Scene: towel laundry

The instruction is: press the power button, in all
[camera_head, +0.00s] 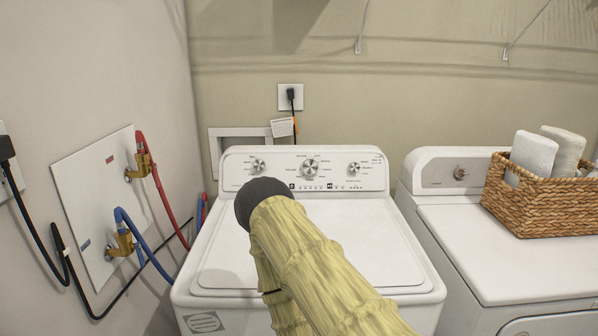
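A white washing machine (215,265) stands in the middle, lid shut. Its raised control panel (235,176) at the back carries three round silver knobs, the largest one (310,168) in the centre. Below the centre knob is a row of small dark marks and buttons. A small dark square (292,186) is at its left end and another (329,186) is further right. I cannot tell which is the power button. My arm, in a yellowish sleeve with a dark rounded joint, reaches over the lid and hides part of it. My gripper is not visible.
A white dryer (480,255) stands on the right with a wicker basket (530,205) of rolled towels (533,156) on top. On the left wall are a red hose (160,185), a blue hose (142,245) and black cables. A wall outlet (290,96) is behind the washer.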

